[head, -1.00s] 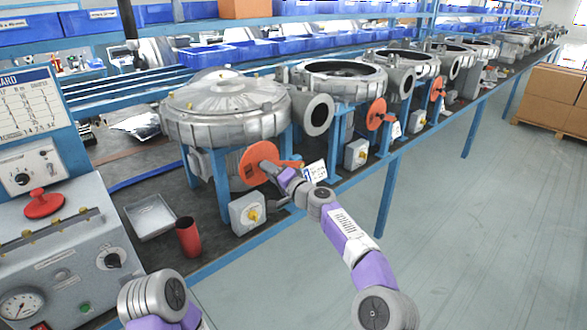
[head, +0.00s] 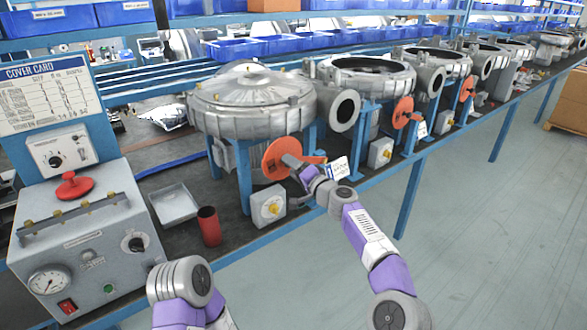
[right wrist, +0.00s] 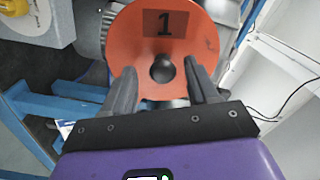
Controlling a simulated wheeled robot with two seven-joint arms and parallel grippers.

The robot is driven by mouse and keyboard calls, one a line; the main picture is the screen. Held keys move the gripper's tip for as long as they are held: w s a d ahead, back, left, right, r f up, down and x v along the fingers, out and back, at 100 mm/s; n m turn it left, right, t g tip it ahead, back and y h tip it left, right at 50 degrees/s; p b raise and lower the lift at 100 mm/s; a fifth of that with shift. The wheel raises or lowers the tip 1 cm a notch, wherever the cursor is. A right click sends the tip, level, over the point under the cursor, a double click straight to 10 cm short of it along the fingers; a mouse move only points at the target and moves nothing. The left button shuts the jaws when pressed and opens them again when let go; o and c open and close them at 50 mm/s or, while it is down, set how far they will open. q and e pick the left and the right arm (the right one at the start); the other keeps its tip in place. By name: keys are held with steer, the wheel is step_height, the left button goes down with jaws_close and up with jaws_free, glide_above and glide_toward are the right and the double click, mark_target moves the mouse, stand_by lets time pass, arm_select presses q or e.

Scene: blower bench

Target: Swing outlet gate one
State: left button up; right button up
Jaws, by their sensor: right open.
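Outlet gate one is an orange disc (head: 284,158) with an orange handle to its right, mounted below the nearest silver blower housing (head: 252,103). In the right wrist view the disc (right wrist: 165,40) carries a black "1" and a dark round knob (right wrist: 163,68). My right gripper (head: 300,165) is at the disc's lower right in the head view. In the right wrist view its fingers (right wrist: 163,88) are open, one on each side of the knob; whether they touch it I cannot tell. Part of my left arm shows at the bottom of the head view, but its gripper is out of sight.
A grey box with a yellow knob (head: 268,206) stands just below the disc. A red cup (head: 209,226) and a metal tray (head: 173,204) are to the left. A control box (head: 85,240) stands farther left. More blowers line the bench; open floor lies right.

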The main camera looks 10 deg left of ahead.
steer(key=b+v, duration=0.3)
steer(key=v, duration=0.4)
steer(key=shift+s+d, duration=0.2)
stand_by(0.4)
steer(key=s+d+f+g+h+p, duration=0.1)
steer(key=s+f+g+h, duration=0.15)
steer(key=f, duration=0.55)
steer(key=s+d+f+n+g+h+p, duration=0.1)
steer(key=s+f, duration=0.3)
steer(key=f, duration=0.4)
steer(key=s+d+f+g+h+p, duration=0.1)
steer(key=s+f+p, duration=0.15)
steer(key=f, duration=0.55)
steer(key=s+d+f+g+h+p, duration=0.25)
steer(key=s+d+f, duration=0.55)
steer(key=s+f, duration=0.45)
steer(key=s+d+f+g+h+p, duration=0.1)
steer(key=s+d, duration=0.3)
steer(key=s, duration=0.6)
steer(key=s+d+f+g+h+p, duration=0.1)
steer(key=s+d, duration=0.4)
steer(key=s, duration=0.6)
steer(key=shift+s+d+f+g, duration=0.15)
steer(key=shift+f+g, duration=0.75)
steer(key=shift+g, duration=0.2)
